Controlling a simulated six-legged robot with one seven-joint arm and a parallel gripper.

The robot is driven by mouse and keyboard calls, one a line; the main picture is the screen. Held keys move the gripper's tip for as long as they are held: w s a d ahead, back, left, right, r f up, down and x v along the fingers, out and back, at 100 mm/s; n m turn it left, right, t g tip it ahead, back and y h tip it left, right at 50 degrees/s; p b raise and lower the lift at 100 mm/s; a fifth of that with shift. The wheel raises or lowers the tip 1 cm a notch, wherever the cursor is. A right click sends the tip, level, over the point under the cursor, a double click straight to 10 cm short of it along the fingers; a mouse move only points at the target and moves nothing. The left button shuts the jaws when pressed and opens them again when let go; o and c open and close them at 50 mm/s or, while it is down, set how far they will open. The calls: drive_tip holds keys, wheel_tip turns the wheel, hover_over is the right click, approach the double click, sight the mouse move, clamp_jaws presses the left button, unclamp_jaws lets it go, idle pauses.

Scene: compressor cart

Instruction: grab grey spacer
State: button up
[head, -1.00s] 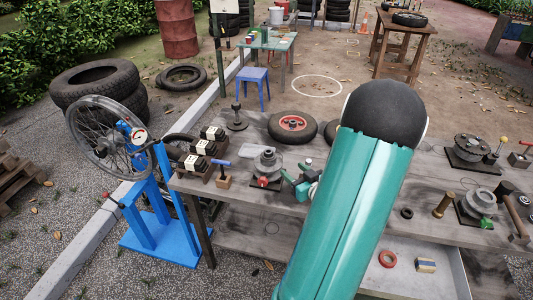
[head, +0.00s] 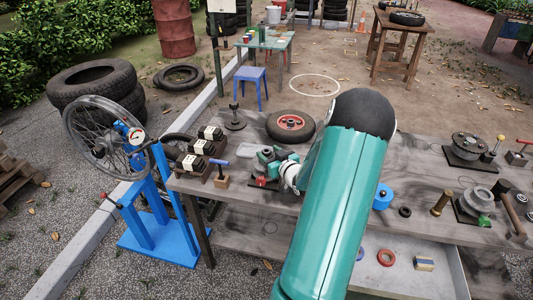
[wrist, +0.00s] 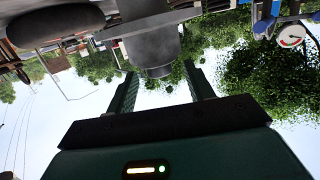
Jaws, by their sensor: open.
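In the wrist view, which is upside down, a dark grey cylindrical part (wrist: 154,45), likely the grey spacer, shows just beyond my fingertips. My gripper (wrist: 160,70) is open, with one green finger on each side of the part's narrow end. I cannot tell whether either finger touches it. In the head view my gripper (head: 268,157) is over the small fixture (head: 264,184) with a black base and red piece, on the left part of the workbench. It hides most of the grey part there.
A small block with a blue-handled tool (head: 220,175) and several black-and-white units (head: 202,147) stand left of the fixture. A red-hubbed wheel (head: 290,126) lies behind. A blue round part (head: 382,197) and black ring (head: 404,212) lie right of my arm.

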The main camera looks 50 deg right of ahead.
drive_tip(key=c, duration=1.1)
